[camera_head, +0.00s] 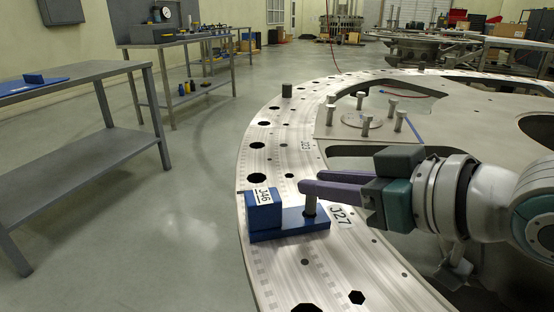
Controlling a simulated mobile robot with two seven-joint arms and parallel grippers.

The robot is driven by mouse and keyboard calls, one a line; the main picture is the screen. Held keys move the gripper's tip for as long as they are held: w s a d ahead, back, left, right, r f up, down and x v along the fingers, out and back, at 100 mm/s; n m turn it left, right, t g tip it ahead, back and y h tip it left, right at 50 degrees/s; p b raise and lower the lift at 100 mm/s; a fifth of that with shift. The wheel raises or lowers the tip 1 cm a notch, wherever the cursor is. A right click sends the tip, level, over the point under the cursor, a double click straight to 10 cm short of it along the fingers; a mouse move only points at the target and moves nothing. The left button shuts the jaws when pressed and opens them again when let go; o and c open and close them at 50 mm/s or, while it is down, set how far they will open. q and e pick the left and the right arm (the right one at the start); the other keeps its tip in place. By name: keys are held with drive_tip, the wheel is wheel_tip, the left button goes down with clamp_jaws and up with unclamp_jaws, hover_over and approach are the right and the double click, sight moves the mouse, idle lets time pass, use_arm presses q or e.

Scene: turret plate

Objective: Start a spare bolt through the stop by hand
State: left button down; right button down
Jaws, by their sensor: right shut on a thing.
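The blue stop (263,214) sits on the metal turret ring (275,270) near the mark J27. It has a raised block labelled J46 at its left and a low flat foot at its right. My right gripper (311,188) reaches in from the right and is shut on the bolt's upper part. The bolt's lower end meets the foot; I cannot tell how deep it goes. My left gripper is out of view.
Several upright bolts (364,124) stand on the inner plate. Grey work tables (75,72) are at the left, with clear floor between them and the ring.

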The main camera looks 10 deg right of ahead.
drive_tip(key=shift+f+b, duration=0.35)
drive_tip(key=shift+f, duration=0.35)
idle(0.5)
idle(0.7)
drive_tip(key=shift+f+p, duration=0.2)
drive_tip(key=shift+p, duration=0.1)
idle(0.5)
drive_tip(key=shift+a+r+p, duration=0.1)
drive_tip(key=shift+r+p, duration=0.05)
drive_tip(key=shift+p, duration=0.45)
drive_tip(key=shift+s+m+h+p, duration=0.1)
drive_tip(key=shift+m+h+p, duration=0.4)
drive_tip(key=shift+h, duration=0.1)
drive_tip(key=shift+a+m+t+h+p, duration=0.15)
drive_tip(key=shift+m+t+h+p, duration=0.15)
drive_tip(key=shift+m+h+p, duration=0.3)
drive_tip(key=shift+h, duration=0.3)
drive_tip(key=shift+a+f+m+h, duration=0.1)
drive_tip(key=shift+f+m+h, duration=0.2)
drive_tip(key=shift+m, duration=0.2)
